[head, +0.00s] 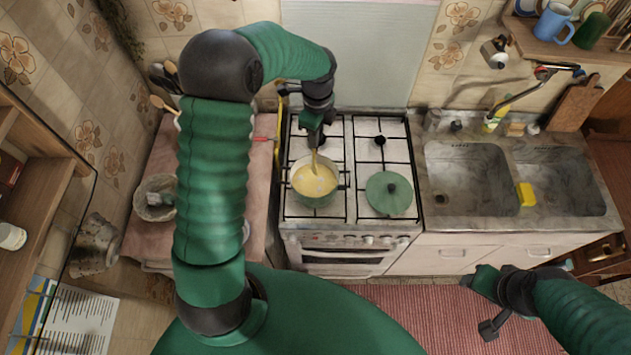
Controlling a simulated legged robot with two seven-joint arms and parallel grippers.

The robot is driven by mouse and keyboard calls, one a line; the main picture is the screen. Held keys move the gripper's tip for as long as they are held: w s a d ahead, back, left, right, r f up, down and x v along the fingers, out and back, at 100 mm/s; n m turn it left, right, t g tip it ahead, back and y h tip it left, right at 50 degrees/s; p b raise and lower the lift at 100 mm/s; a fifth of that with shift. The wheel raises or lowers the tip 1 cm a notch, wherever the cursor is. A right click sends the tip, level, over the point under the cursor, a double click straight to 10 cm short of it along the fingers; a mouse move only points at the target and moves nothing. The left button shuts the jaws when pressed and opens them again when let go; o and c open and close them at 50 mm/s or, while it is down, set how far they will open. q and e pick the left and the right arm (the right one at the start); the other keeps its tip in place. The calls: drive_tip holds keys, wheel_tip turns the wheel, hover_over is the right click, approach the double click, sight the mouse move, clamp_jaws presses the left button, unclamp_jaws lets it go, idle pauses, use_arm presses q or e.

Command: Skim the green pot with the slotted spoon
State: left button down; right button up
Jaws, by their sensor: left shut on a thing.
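The green pot (319,200) stands on the front left of the stove, with yellowish liquid and a few paler patches inside. My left gripper (315,138) is above its back rim, shut on the handle of the slotted spoon (315,164). The spoon points down into the pot; its lower end is at the liquid, and its slots cannot be made out. My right gripper (484,304) is low at the right, over the floor in front of the sink cabinet, away from the pot.
A green lid (389,194) lies on the front right of the stove (345,233). The double sink (470,180) with a yellow sponge (526,194) is to the right. A stone mortar (155,198) stands on the left counter, partly behind my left arm. The back right burner is bare.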

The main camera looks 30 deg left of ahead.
use_arm(q)
drive_tip(key=shift+f+b, duration=1.85)
drive_tip(key=shift+f, duration=1.65)
drive_tip(key=shift+w+d, duration=0.7)
drive_tip(key=shift+w, duration=0.3)
drive_tip(key=shift+s+d+r+p, duration=0.1)
drive_tip(key=shift+s+d+p, duration=0.3)
drive_tip(key=shift+s, duration=0.5)
drive_tip(key=shift+s+d+p, duration=0.25)
drive_tip(key=shift+s+d, duration=0.15)
drive_tip(key=shift+s, duration=0.5)
